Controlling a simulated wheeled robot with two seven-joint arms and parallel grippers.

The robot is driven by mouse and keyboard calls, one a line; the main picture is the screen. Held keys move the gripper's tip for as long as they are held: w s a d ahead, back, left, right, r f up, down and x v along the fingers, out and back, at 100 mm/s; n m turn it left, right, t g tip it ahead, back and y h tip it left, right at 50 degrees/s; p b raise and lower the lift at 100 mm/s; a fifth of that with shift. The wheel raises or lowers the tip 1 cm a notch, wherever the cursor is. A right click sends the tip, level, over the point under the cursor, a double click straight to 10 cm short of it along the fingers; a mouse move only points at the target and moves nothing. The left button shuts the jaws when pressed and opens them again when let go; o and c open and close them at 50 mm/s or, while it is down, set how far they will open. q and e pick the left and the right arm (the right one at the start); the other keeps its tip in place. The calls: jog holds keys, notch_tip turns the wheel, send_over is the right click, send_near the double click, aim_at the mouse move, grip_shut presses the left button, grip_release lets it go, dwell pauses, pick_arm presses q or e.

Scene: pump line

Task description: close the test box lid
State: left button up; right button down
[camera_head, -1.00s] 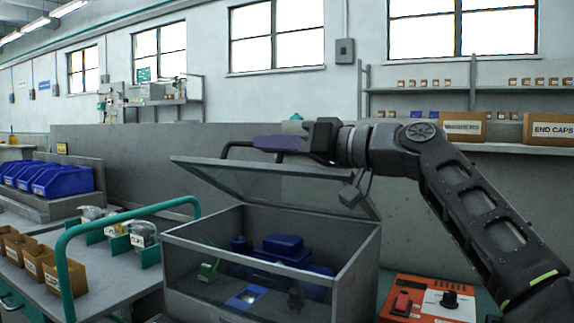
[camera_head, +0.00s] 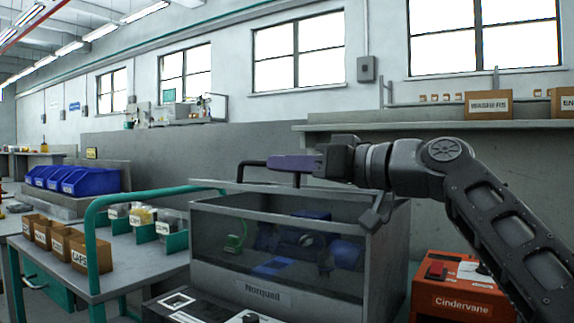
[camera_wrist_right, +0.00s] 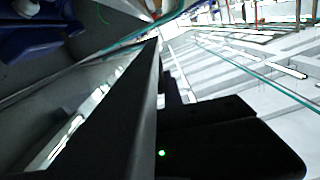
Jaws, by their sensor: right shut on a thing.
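The wrist view shows the dark fingers (camera_wrist_right: 225,135) beside a dark edge. Blue parts (camera_head: 300,238) and a green piece (camera_head: 235,240) are inside the box. My left gripper is out of view.
A red-orange "Cindervane" unit (camera_head: 462,300) stands right of the box. At left, a cart with a teal rail (camera_head: 92,235) carries cardboard bins (camera_head: 62,240). Blue bins (camera_head: 90,182) stand behind it. A shelf (camera_head: 440,126) with boxes runs along the back right.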

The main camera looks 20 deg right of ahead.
jog(key=c, duration=1.5)
grip_release()
jog(key=b+v, duration=0.1)
jog(key=v, duration=0.6)
jog(key=shift+s+d, duration=0.25)
jog(key=shift+s, duration=0.05)
